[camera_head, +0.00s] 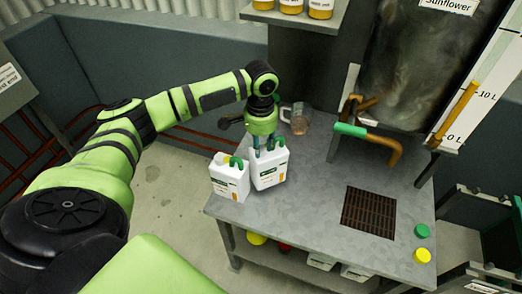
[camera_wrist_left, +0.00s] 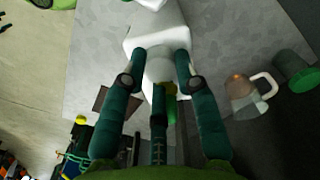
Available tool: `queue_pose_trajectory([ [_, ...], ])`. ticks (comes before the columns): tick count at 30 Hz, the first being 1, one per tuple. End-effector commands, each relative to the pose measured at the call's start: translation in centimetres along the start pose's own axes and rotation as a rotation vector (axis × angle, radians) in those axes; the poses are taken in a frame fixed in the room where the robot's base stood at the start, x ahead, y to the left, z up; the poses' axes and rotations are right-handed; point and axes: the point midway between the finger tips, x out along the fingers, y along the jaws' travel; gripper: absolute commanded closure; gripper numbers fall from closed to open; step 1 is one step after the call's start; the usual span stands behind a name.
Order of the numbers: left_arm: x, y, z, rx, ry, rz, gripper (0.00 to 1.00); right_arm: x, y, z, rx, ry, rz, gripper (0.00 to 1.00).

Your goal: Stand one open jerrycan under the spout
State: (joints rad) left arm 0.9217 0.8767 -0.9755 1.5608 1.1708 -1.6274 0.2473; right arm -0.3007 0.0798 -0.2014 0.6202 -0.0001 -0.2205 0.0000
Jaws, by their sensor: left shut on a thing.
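Two white jerrycans with green handles stand at the left end of the grey metal table (camera_head: 315,185). My left gripper (camera_head: 264,147) comes down from above onto the right jerrycan (camera_head: 269,171). The fingers hide whether the neck is open. The left jerrycan (camera_head: 228,182) stands close beside it with a tan top. The orange-brown spout (camera_head: 388,151) with a green sleeve is further right, over the table. My right gripper is out of view.
A glass jug (camera_head: 299,120) with amber contents stands behind the held jerrycan. A brown grate (camera_head: 369,212) is set in the table at the right front. A green cap (camera_head: 422,231) and a yellow cap (camera_head: 422,255) lie at the right edge. The table's middle is clear.

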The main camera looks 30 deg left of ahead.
Motion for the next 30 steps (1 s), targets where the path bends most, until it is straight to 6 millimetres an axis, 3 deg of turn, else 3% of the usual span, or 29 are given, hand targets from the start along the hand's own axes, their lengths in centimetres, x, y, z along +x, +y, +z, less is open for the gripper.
queue_pose_trajectory([
  [4, -1.4, 0.0, -0.1, -0.001, 0.003, 0.001, 1.0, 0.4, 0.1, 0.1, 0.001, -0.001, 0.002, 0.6],
  [11, -2.6, 1.7, -1.5, 0.003, 0.005, 0.003, 1.0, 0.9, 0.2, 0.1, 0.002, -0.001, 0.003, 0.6],
  [24, -7.0, 7.3, -6.1, 0.003, 0.006, 0.003, 1.0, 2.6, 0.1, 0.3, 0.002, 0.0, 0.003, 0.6],
  [30, -8.1, 8.7, -7.2, 0.0, 0.003, 0.002, 1.0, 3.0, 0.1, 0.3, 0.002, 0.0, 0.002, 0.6],
])
